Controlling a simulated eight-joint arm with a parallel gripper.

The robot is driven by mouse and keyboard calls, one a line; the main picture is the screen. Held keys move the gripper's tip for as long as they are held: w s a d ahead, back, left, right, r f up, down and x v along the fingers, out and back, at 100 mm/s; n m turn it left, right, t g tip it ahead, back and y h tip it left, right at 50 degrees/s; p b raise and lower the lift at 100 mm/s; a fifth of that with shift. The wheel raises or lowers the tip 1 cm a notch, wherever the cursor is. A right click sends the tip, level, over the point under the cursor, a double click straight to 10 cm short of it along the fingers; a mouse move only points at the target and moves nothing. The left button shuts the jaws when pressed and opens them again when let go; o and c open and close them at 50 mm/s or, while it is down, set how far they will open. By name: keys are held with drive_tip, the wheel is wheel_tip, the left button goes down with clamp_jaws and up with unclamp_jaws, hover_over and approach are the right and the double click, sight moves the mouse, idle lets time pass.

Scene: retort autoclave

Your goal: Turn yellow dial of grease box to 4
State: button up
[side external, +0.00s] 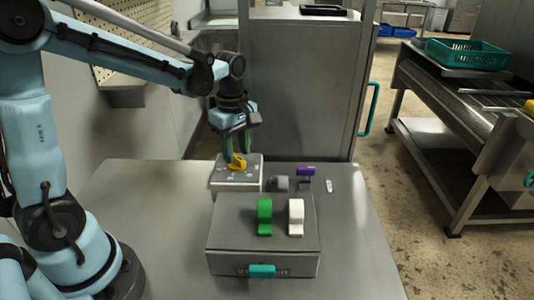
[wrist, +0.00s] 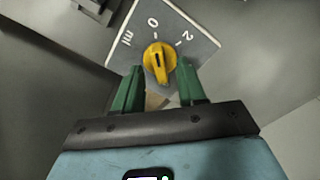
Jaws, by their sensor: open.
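The grease box (side external: 222,183) is a small grey box on the table with a light top plate. Its yellow dial (side external: 238,162) sits on that plate. In the wrist view the dial (wrist: 160,66) has a raised bar with a dark line, and this line points roughly at the 0 mark. The plate (wrist: 193,42) shows "mil", 0 and 2; I see no 4. My gripper (side external: 236,154) points down over the box with its green fingers apart. In the wrist view my gripper (wrist: 160,72) has one finger on each side of the dial; I cannot tell whether they touch it.
A larger grey box with a teal handle (side external: 262,270) stands in front, carrying a green part (side external: 264,217) and a white part (side external: 296,217). A purple-topped item (side external: 305,170) and a grey item (side external: 281,184) are right of the grease box. A steel cabinet (side external: 300,90) rises behind.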

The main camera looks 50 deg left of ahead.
drive_tip(key=shift+f, duration=0.6)
drive_tip(key=shift+c, duration=0.4)
clamp_jaws()
